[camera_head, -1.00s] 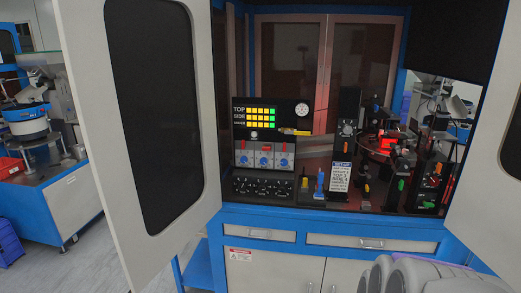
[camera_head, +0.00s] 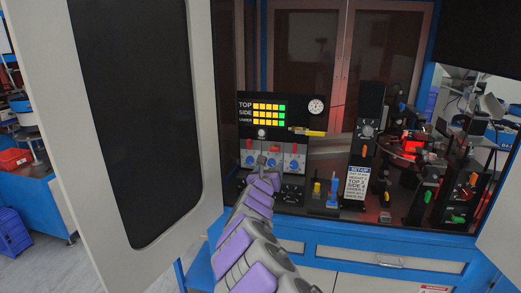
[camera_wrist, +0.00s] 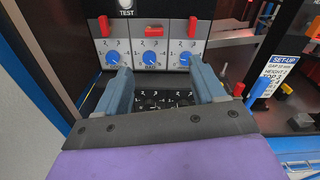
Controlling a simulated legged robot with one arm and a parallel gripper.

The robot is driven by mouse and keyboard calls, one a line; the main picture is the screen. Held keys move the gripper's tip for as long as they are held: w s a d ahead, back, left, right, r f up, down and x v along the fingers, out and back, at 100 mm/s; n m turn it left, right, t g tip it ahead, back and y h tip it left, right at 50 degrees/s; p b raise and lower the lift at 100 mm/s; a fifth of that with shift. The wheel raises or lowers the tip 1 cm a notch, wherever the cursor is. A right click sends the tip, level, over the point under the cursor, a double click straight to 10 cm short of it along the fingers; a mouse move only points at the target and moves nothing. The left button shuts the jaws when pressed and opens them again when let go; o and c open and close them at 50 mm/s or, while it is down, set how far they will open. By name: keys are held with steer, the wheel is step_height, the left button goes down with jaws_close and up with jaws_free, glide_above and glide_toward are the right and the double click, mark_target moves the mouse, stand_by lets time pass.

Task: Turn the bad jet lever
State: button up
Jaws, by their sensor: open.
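The jet panel (camera_head: 272,159) has three white sections side by side, each with a red lever above a blue knob. In the wrist view the middle section's label appears to read BAD. Its red lever (camera_wrist: 154,31) looks wide and lies crosswise, above its blue knob (camera_wrist: 151,57). The left red lever (camera_wrist: 104,26) and the right red lever (camera_wrist: 192,23) look upright. My gripper (camera_wrist: 163,80) is open and empty, its fingers apart below the knobs and pointing toward the panel. In the head view my gripper (camera_head: 262,165) partly hides the panel's lower middle.
A lower black panel with small dials (camera_wrist: 165,100) lies between and beyond my fingers. A yellow-tipped tool (camera_head: 309,132), a blue upright part (camera_head: 333,190) and a SET-UP sign (camera_head: 356,183) stand to the right. The open cabinet door (camera_head: 130,110) is at the left.

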steer(key=w+a+m, duration=0.1)
steer(key=a+m, duration=0.1)
glide_toward(274, 149)
steer(key=p+x, duration=0.1)
steer(key=x, duration=0.4)
steer(key=shift+a+f, duration=0.1)
steer(key=shift+a, duration=0.1)
steer(key=shift+w+d, duration=0.25)
steer(key=shift+w, duration=0.4)
steer(key=shift+w+d+f, duration=0.1)
steer(key=shift+w+f, duration=0.1)
steer(key=shift+w, duration=0.4)
steer(key=shift+x, duration=1)
steer(key=shift+d+r, duration=0.15)
steer(key=shift+r, duration=0.05)
steer(key=c, duration=1)
